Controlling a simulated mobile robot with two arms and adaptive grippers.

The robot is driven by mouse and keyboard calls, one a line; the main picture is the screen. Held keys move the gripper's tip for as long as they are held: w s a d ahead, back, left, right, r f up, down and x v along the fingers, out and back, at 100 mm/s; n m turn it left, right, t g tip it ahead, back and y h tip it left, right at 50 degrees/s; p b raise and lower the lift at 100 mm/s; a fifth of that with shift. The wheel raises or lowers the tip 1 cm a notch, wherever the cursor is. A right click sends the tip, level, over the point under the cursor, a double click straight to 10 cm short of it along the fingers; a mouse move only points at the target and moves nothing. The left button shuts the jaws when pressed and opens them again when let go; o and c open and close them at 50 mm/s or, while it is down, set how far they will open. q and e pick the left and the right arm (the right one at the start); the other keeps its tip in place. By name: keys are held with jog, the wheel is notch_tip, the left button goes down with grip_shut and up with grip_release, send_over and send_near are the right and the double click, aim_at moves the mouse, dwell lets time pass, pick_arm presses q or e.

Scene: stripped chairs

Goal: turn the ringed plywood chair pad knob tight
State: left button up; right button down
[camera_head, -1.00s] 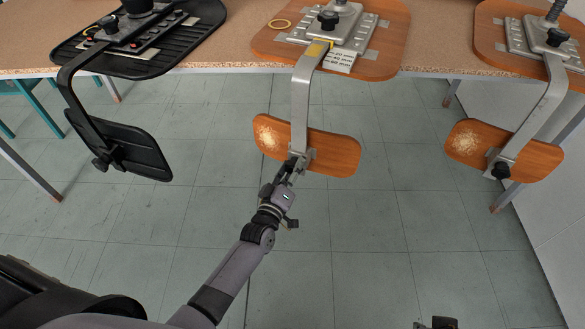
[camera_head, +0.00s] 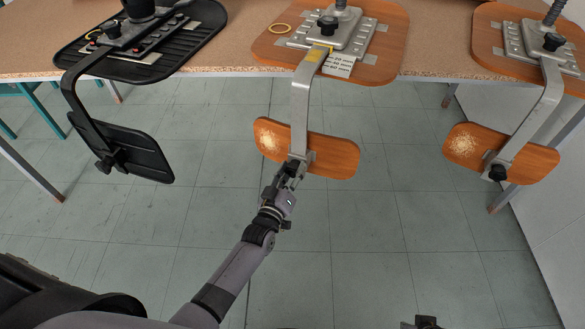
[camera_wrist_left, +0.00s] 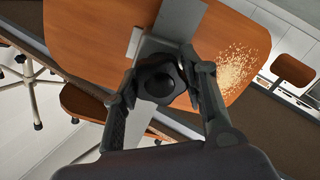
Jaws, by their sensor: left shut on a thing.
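My left gripper (camera_head: 290,172) is at the bar's lower end, by the pad. In the left wrist view, the black pad knob (camera_wrist_left: 158,78) sits between the two fingers of my left gripper (camera_wrist_left: 163,80), which is shut on it. The head view hides the knob behind the gripper. A dark piece at the bottom edge may be my right gripper (camera_head: 425,322); its fingers do not show.
A black chair (camera_head: 120,150) hangs over the edge at the left. Another plywood chair (camera_head: 540,160), with a black pad knob (camera_head: 498,173), is at the right. The table (camera_head: 240,60) runs across the back. The tiled floor in front is clear.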

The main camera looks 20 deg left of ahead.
pick_arm(q)
jog(key=m+p, duration=0.1)
jog(key=m, duration=0.4)
jog(key=shift+r+p, duration=0.1)
jog(key=shift+p, duration=0.3)
jog(key=shift+m, duration=1.6)
pick_arm(e)
notch_tip(320, 180, down, 9)
jog(key=s, duration=0.1)
jog(key=shift+s+g, duration=0.25)
jog(key=shift+g, duration=0.05)
jog(key=shift+f, duration=0.15)
pick_arm(q)
jog(key=o, duration=1.2)
jog(key=shift+s, duration=0.1)
pick_arm(e)
jog(key=shift+s+f, duration=0.1)
jog(key=shift+s, duration=0.05)
pick_arm(q)
jog(key=s, duration=1.1)
jog(key=shift+s+a, duration=0.4)
